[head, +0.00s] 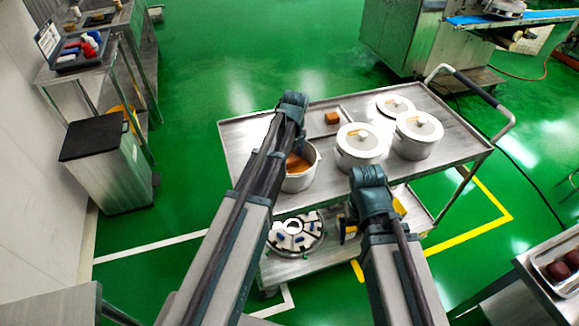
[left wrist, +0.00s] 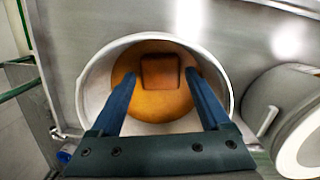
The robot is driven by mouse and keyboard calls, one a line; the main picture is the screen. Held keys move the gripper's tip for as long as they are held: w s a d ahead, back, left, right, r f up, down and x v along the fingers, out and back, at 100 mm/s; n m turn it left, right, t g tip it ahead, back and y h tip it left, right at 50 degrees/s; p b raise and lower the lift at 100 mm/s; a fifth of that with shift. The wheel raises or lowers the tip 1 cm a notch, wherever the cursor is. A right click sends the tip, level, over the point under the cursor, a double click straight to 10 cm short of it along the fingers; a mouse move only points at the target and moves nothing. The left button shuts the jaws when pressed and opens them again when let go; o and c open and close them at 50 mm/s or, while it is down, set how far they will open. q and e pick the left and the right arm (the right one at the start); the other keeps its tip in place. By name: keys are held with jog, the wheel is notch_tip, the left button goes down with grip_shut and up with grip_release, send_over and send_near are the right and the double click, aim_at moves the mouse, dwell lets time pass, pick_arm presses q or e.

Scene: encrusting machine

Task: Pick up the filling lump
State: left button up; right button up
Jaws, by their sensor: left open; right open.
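A white pot (head: 299,180) stands at the left of the cart top, with orange-brown filling (head: 298,163) inside, partly hidden by my left arm. In the left wrist view a brown, squarish filling lump (left wrist: 160,70) lies on the orange filling (left wrist: 150,103) in the pot (left wrist: 88,100). My left gripper (left wrist: 160,77) is open above the pot, its fingertips on either side of the lump's near part; contact cannot be told. In the head view the left gripper (head: 294,120) is over the pot. My right gripper (head: 371,212) is open and empty at the cart's front edge.
Lidded white pots (head: 359,146) stand to the right on the cart top (head: 250,130). A round metal part (head: 296,235) lies on the lower shelf. A bin (head: 105,165) stands at the left.

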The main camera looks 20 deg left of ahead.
aim_at(290, 158)
pick_arm(q)
jog(key=shift+w+f+b, duration=0.1)
jog(key=shift+f+b, duration=0.3)
jog(key=shift+f, duration=0.45)
pick_arm(e)
jog(key=shift+f, duration=0.75)
pick_arm(q)
jog(key=shift+r, duration=0.1)
jog(key=c, duration=1.2)
jog(key=shift+r, duration=0.1)
pick_arm(e)
jog(key=shift+r, duration=0.1)
pick_arm(q)
notch_tip(290, 158, up, 10)
jog(key=p, duration=1)
pick_arm(e)
notch_tip(290, 158, up, 10)
